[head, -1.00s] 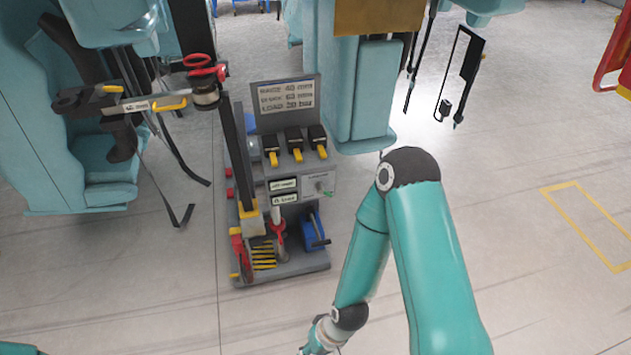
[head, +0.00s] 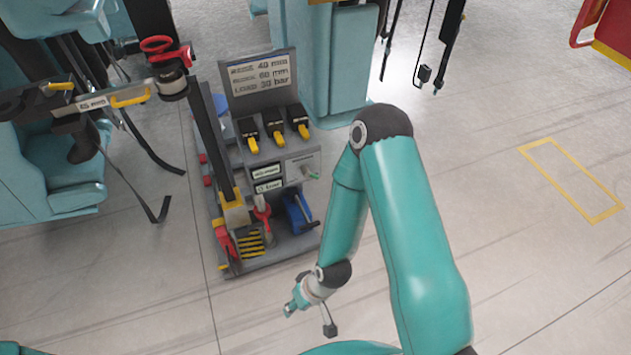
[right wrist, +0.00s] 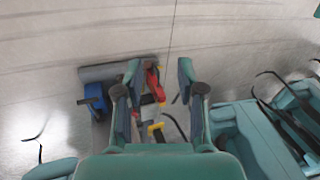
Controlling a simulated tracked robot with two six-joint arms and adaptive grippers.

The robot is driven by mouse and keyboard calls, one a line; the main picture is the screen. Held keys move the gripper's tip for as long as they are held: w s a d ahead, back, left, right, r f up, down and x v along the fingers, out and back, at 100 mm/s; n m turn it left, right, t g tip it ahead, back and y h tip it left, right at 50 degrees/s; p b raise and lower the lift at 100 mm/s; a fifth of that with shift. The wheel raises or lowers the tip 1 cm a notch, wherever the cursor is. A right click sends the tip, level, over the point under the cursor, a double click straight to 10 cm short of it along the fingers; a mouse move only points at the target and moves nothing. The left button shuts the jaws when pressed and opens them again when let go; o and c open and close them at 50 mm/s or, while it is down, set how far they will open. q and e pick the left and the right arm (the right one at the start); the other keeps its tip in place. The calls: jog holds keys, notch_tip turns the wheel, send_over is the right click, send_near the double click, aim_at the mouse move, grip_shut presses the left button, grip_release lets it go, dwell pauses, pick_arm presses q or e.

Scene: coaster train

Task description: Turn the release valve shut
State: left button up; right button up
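A grey hydraulic stand (head: 290,248) is left of centre in the head view. I cannot tell for certain which part is the release valve. My right gripper (head: 309,319) is below and in front of the stand, touching nothing. Its fingers are spread and empty in the right wrist view (right wrist: 160,70), with the red and yellow parts beyond them. My left gripper is not in view.
A blue box with a lever (head: 298,212) sits on the stand's right side. Three black switches with yellow levers (head: 275,126) stand above the panel. Teal coaster seats (head: 50,170) with hanging straps are at the left. The floor at the right is open, with a yellow outline (head: 570,180).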

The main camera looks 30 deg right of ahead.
jog(key=w+d+f+n+t+b, duration=0.2)
jog(key=w+d+f+t+b, duration=0.25)
jog(key=w+f, duration=0.2)
jog(key=n+t+h+b, duration=0.7)
jog(key=t+b, duration=0.4)
jog(key=b, duration=0.4)
send_near(315, 178)
jog(key=shift+m+h, duration=0.4)
jog(key=shift+m, duration=0.2)
jog(key=x, duration=0.9)
jog(key=shift+w+a+f, duration=0.1)
jog(key=shift+w+a, duration=0.1)
jog(key=shift+w, duration=0.15)
grip_shut()
